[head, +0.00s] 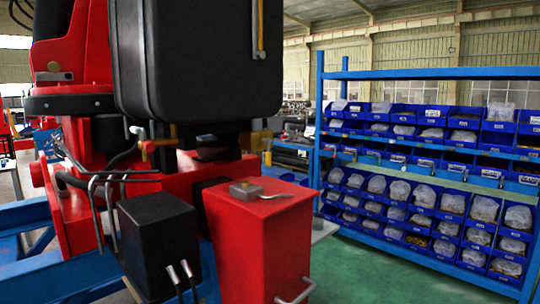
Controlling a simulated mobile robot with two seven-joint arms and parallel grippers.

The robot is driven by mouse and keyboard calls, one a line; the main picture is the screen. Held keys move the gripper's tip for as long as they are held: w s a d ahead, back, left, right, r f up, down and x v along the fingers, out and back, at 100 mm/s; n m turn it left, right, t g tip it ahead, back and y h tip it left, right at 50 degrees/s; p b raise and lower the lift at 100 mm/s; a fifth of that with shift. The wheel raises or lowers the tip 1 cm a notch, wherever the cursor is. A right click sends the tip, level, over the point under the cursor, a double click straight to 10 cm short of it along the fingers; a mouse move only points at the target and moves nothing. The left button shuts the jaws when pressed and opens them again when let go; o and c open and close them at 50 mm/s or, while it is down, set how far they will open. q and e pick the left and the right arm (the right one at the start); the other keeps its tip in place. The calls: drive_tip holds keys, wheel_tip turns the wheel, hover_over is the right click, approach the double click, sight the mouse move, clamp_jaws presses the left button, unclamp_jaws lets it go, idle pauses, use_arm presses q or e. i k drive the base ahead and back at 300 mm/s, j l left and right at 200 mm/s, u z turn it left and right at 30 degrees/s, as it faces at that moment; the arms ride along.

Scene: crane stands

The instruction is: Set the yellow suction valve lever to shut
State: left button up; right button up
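Neither of my grippers shows in the head view, and nothing is seen touching the lever.
A red cabinet (262,245) with a small metal part (246,190) on top stands in front. A black box (158,245) and bent metal levers (108,190) stand left of it. A blue rack of bins (440,75) is at right; green floor (365,275) is clear.

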sight(268, 141)
drive_tip(key=i+l, duration=2.5)
drive_tip(key=l, duration=0.2)
drive_tip(key=i+l+u, duration=0.15)
drive_tip(key=u, duration=0.25)
drive_tip(key=i+l+u, duration=0.1)
drive_tip(key=u, duration=0.3)
drive_tip(key=l+u, duration=0.1)
drive_tip(key=u, duration=2.3)
